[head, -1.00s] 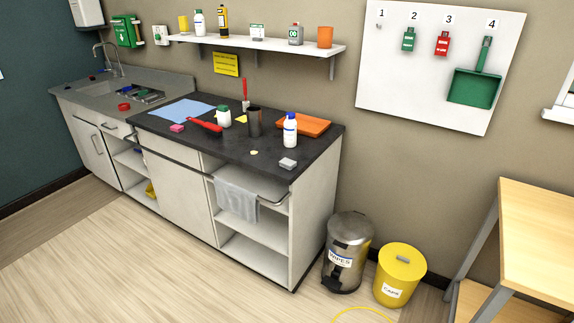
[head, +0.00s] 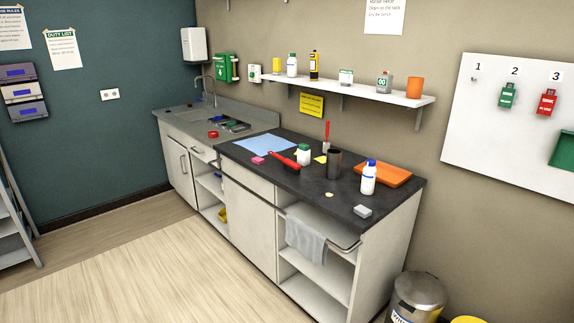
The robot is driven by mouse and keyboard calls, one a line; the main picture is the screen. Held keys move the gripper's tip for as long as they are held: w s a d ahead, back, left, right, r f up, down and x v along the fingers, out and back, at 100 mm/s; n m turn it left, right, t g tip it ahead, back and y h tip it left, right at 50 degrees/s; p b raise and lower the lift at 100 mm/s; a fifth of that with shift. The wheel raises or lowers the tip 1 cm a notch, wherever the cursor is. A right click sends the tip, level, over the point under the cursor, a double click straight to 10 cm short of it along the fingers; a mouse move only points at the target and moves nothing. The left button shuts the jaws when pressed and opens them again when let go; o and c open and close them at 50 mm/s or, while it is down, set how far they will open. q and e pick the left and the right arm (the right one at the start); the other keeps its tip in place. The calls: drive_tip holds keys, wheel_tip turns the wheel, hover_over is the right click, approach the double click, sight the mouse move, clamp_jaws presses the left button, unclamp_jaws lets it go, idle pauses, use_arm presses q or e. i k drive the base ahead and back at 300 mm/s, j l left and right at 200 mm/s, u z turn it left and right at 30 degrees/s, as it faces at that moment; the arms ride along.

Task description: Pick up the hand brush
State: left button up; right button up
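A red long-handled thing that looks like the hand brush (head: 284,160) lies on the dark worktop (head: 318,188). It lies in front of a white tub with a green lid (head: 303,155), between the tub and a pink block (head: 258,160). Its bristles are too small to make out. Neither of my grippers is in view.
A blue sheet (head: 265,146), a dark cup (head: 334,164), a white bottle with a blue cap (head: 368,178) and an orange tray (head: 382,174) are also on the worktop. A towel (head: 305,240) hangs in front. The floor (head: 130,270) before the cabinets is clear. A metal bin (head: 418,292) stands right.

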sight(292, 167)
drive_tip(key=z, duration=0.35)
drive_tip(key=i+j+z, duration=0.45)
drive_tip(key=j, duration=0.15)
drive_tip(key=i+j+z, duration=0.25)
drive_tip(key=j+z, duration=0.2)
drive_tip(key=j, duration=0.2)
